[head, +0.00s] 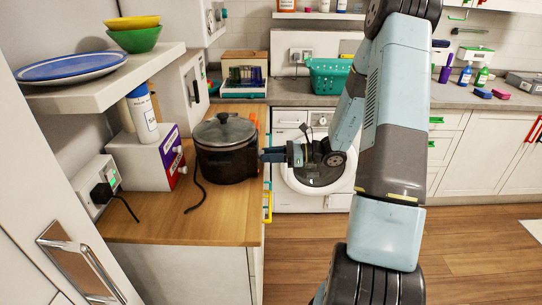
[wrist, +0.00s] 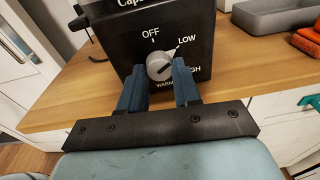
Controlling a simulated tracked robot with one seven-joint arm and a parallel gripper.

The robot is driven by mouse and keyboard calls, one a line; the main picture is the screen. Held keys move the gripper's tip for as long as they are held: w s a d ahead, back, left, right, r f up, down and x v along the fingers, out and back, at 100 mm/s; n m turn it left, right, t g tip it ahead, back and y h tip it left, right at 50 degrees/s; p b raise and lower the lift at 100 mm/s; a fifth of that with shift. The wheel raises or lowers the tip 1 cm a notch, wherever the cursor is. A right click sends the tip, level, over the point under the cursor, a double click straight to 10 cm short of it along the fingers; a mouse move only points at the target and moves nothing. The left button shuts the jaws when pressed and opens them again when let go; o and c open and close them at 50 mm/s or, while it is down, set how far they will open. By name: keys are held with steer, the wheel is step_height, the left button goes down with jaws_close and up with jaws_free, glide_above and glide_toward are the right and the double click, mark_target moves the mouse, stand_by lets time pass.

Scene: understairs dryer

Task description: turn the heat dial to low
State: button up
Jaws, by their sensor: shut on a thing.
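The slow cooker (head: 228,160) is a dark pot with a lid, standing on the wooden counter in the head view. In the wrist view its black front panel (wrist: 130,38) carries the words OFF, LOW, HIGH and WARM. The grey round heat dial (wrist: 159,66) sits below OFF, with a dark slanted mark on it and a white line running up-right towards LOW. My gripper (wrist: 160,90) has its two blue fingers on either side of the dial, shut on it. In the head view my gripper (head: 270,155) meets the cooker's right side; the dial is hidden there.
A black cord (head: 195,190) lies on the wooden counter (head: 190,229) left of the cooker. In the wrist view a grey tray (wrist: 275,17) is at the right. The front of the counter is clear.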

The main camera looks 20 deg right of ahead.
stand_by(0.5)
steer(key=o, duration=1.1)
steer(key=shift+w, duration=0.1)
steer(key=shift+c, duration=0.2)
steer(key=v, duration=1.3)
steer(key=shift+d, duration=0.35)
